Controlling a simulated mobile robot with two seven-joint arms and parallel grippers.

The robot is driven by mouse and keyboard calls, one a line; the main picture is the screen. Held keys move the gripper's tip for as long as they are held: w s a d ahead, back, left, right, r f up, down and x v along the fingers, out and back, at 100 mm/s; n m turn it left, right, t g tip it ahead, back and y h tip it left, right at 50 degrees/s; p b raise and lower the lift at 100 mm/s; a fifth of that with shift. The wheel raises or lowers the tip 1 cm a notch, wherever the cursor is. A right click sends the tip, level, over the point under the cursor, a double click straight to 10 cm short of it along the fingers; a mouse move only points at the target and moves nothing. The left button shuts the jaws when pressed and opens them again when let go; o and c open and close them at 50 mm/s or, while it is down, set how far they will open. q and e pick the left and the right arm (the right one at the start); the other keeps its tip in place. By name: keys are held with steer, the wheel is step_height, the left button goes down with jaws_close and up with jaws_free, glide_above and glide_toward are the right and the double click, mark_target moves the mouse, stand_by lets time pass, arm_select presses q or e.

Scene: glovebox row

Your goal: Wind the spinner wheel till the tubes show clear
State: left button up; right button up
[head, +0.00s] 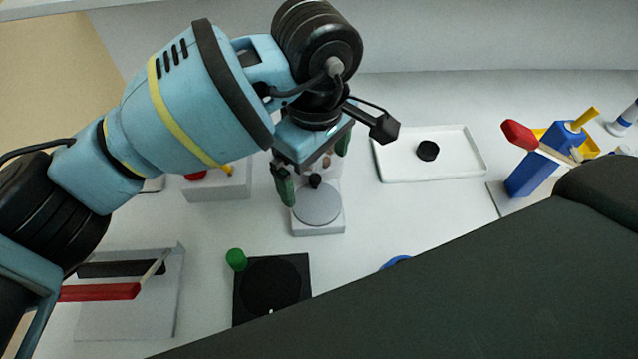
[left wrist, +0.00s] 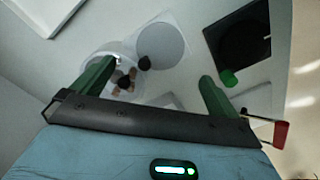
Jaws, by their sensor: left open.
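The spinner stands on a white base (head: 319,226) below my left gripper. A grey disc (head: 318,204) lies on the base, and it also shows in the left wrist view (left wrist: 160,47). Beside the disc is a dark knob (head: 315,181), also in the left wrist view (left wrist: 145,63). A round pale rim (left wrist: 92,58) in the left wrist view surrounds small brown tubes (left wrist: 131,73) and another dark piece. Whether the tubes look clear is too small to tell. My left gripper (head: 315,167) is open above this part, its green fingers apart and empty. My right gripper is not in view.
A white tray (head: 466,168) with a black puck (head: 428,151) is right of the spinner. A black square plate (head: 243,302) with a green knob (head: 236,260) is in front. A red-handled lever unit (head: 100,292) is front left; a blue block (head: 530,174) with a red-ended lever is at right.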

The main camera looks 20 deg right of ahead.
mark_target(317, 202)
arm_select(q)
steer(key=shift+s+f, duration=0.1)
steer(key=shift+f, duration=3.8)
steer(key=c, duration=1)
